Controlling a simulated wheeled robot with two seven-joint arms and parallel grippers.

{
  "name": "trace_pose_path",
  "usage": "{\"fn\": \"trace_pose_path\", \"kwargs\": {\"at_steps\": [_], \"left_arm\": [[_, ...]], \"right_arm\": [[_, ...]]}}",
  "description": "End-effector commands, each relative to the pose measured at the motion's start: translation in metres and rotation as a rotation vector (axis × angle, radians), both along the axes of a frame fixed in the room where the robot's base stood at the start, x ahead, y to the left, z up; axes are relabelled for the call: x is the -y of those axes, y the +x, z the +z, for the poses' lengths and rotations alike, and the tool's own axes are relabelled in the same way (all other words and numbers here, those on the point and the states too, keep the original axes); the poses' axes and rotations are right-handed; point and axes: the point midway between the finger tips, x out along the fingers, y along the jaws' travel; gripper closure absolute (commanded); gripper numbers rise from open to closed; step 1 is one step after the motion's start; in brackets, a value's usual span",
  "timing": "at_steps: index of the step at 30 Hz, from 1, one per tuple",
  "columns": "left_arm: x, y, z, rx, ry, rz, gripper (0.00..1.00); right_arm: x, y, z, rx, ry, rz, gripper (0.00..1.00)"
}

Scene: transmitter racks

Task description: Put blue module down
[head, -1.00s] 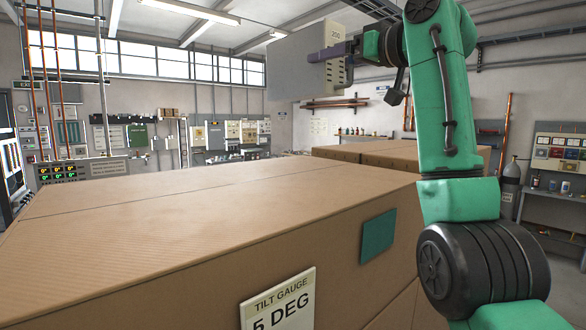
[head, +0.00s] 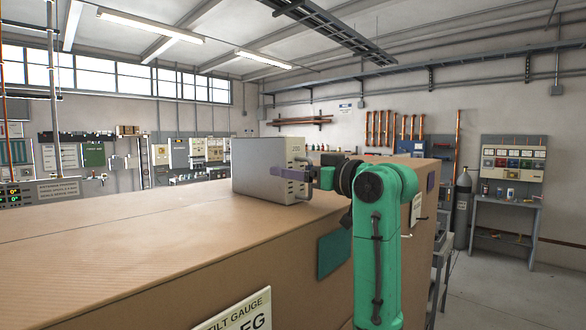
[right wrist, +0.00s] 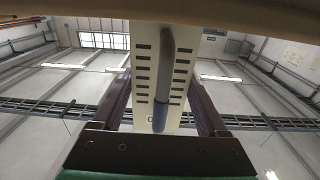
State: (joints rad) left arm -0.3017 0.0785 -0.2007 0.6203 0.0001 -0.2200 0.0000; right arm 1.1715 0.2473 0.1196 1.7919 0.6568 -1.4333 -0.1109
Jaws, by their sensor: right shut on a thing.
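The module (head: 262,170) is a grey box with a cream, slotted front; I see no clear blue on its body. It is upright at the top of the large cardboard box, near its right side. I cannot tell whether its underside touches the cardboard. In the right wrist view the cream front (right wrist: 145,75) with dark slots and a blue-grey handle (right wrist: 165,80) lies between the two fingers (right wrist: 160,105). My left gripper is not in view.
The large cardboard box (head: 130,235) has a broad, bare top to the left of the module. A green patch (head: 333,252) and a tilt gauge sign (head: 235,315) are on its side. A workbench (head: 505,200) and gas cylinder (head: 462,205) stand at the right.

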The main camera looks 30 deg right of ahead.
Motion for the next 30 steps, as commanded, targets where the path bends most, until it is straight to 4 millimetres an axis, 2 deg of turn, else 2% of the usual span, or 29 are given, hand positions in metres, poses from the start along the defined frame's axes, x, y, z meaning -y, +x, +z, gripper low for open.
{"fn": "trace_pose_path", "kwargs": {"at_steps": [4,5,6,7,14,17,20,24,30], "left_arm": [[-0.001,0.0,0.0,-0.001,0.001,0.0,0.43],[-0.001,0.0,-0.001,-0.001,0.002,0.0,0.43],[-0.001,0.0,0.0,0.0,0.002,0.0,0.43],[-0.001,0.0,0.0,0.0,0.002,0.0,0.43],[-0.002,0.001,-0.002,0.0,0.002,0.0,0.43],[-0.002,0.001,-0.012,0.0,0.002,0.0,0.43],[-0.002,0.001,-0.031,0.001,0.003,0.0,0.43],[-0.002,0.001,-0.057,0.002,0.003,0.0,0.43],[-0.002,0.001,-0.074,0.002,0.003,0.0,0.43]], "right_arm": [[0.0,-0.001,0.004,0.011,0.002,0.0,1.0],[0.0,0.0,0.0,0.001,-0.001,0.001,0.2],[0.0,0.0,0.001,0.001,-0.001,0.001,0.05],[0.0,0.0,0.001,0.001,-0.001,0.001,0.0],[0.0,-0.001,0.0,0.001,-0.001,0.001,0.0],[0.004,-0.01,-0.003,0.004,-0.001,0.0,0.0],[0.012,-0.03,-0.008,0.006,-0.003,-0.002,0.0],[0.027,-0.068,-0.009,0.007,-0.002,-0.003,0.0],[0.042,-0.106,-0.005,0.004,-0.001,-0.002,0.0]]}}
